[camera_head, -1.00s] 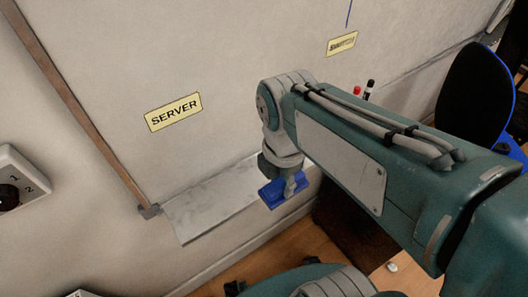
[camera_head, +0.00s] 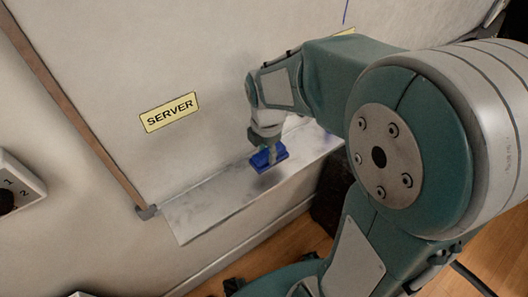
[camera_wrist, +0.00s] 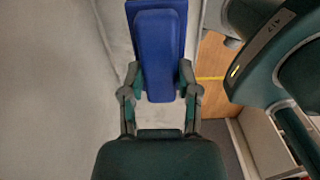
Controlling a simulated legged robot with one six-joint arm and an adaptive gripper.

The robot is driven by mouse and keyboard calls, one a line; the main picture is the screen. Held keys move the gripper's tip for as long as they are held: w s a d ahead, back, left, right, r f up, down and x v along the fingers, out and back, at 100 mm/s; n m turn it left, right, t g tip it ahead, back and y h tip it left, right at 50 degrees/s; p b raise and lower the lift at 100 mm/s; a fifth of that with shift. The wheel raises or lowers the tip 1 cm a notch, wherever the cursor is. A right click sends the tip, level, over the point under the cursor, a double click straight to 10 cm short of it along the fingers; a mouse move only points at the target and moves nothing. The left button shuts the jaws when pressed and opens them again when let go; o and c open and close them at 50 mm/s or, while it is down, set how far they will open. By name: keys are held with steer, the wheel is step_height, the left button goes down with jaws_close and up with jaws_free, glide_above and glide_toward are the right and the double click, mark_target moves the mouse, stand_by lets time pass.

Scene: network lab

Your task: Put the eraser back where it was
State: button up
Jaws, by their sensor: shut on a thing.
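The blue eraser (camera_head: 268,158) is held in my gripper (camera_head: 266,147), just over the grey-white ledge (camera_head: 205,205) at the foot of the whiteboard (camera_head: 215,60). In the wrist view the eraser (camera_wrist: 160,50) lies between the two fingers of my gripper (camera_wrist: 160,82), which are shut on its sides. Whether the eraser's underside touches the ledge I cannot tell. The left part of the ledge is bare, with grey smudges.
A yellow SERVER label (camera_head: 169,112) is on the board, left of my gripper. A brown frame strip (camera_head: 75,105) runs down the board's left edge. A white socket box (camera_head: 18,180) is on the wall at far left. My arm hides the right side.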

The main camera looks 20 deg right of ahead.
mark_target(266, 159)
steer(key=shift+w+d+f, duration=0.1)
steer(key=shift+w+f, duration=0.45)
steer(key=shift+f, duration=0.05)
step_height(266, 159, down, 4)
steer(key=shift+w+r, duration=0.15)
steer(key=shift+r, duration=0.1)
steer(key=o, duration=1)
